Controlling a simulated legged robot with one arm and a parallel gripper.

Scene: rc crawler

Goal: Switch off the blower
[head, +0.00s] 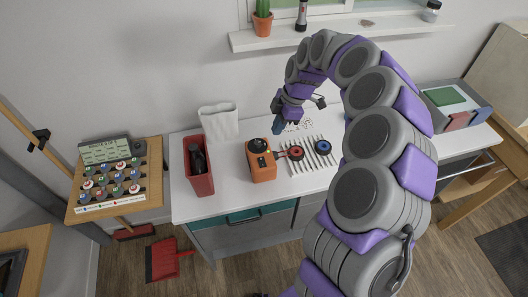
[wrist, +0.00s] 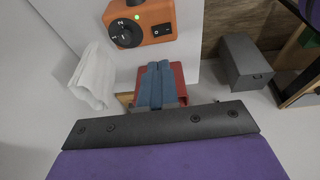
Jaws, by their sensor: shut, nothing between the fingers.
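The orange unit (head: 262,172), which I take to be the blower, stands on the white counter (head: 225,200). It has a black dial on top and also shows at the top of the wrist view (wrist: 158,14). There, the black dial (wrist: 125,32) carries white numbers, and a small green light (wrist: 137,15) is lit beside it. My gripper (head: 277,127) is in the air above and slightly right of the unit in the head view. Its blue fingers (wrist: 155,85) are together, empty, and apart from the dial.
A slatted rack (head: 312,158) with red and blue round pieces lies right. A shelf (head: 340,31) hangs above. The front counter strip is clear.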

